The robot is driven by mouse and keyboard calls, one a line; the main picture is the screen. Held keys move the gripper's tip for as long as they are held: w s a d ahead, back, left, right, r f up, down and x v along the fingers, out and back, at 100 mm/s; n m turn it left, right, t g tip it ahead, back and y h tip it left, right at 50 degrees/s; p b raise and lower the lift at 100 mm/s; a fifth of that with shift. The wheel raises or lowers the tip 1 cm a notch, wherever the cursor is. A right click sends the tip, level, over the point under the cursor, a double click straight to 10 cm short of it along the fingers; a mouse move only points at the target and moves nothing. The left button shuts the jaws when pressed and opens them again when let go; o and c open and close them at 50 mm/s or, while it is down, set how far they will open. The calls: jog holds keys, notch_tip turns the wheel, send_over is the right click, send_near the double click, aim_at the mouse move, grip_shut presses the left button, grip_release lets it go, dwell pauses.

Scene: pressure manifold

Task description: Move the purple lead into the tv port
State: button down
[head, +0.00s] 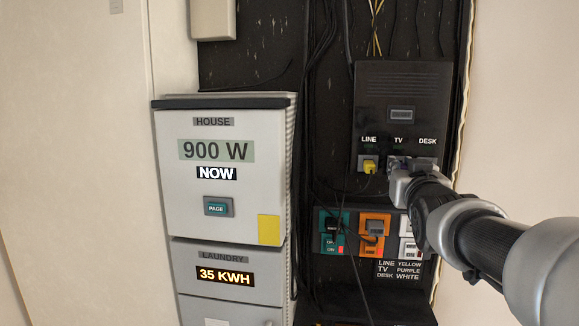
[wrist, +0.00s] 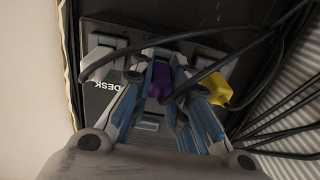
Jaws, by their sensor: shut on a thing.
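My gripper (head: 398,166) is at the TV port of the black box (head: 403,90) in the head view. In the wrist view my gripper (wrist: 160,70) is shut on the purple lead's plug (wrist: 160,82), which sits between the two fingers. A dark cable runs from it to the upper right. The TV port is hidden behind the fingers in both views, so I cannot tell whether the plug is inside it. The purple plug does not show clearly in the head view.
A yellow plug (head: 369,166) is in the LINE port, close to my gripper, and shows in the wrist view (wrist: 213,88). A pale plug (wrist: 100,65) with a cable is at DESK on the other side. Loose cables hang nearby. Teal and orange switches (head: 374,226) sit below.

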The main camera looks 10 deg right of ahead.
jog(key=shift+w+d, duration=0.15)
jog(key=shift+w, duration=0.3)
dwell(0.4)
jog(key=c, duration=1.4)
grip_release()
jog(key=shift+c, duration=0.2)
jog(key=v, duration=1.2)
jog(key=s+a+f+g+y+b, duration=0.1)
jog(key=s+a+f+g+b, duration=0.2)
jog(key=f, duration=0.7)
jog(key=s+a+f+n+g+y+b, duration=0.1)
jog(key=s+a+f+b, duration=0.1)
jog(key=f+b, duration=0.55)
jog(key=s+a+f+g+y+b, duration=0.1)
jog(key=s+a+f+g+b, duration=0.15)
jog(key=f, duration=0.85)
jog(key=s+a+f+n+g+y+b, duration=0.1)
jog(key=s+a+f+g+b, duration=0.2)
jog(key=s+f+b, duration=0.2)
jog(key=s+a+f+n+g+y+b, duration=0.1)
jog(key=s+a+f+g+b, duration=0.2)
jog(key=s+f, duration=0.8)
notch_tip(320, 180, down, 7)
jog(key=b, duration=0.2)
jog(key=shift+f+b, duration=0.25)
jog(key=shift+b, duration=0.15)
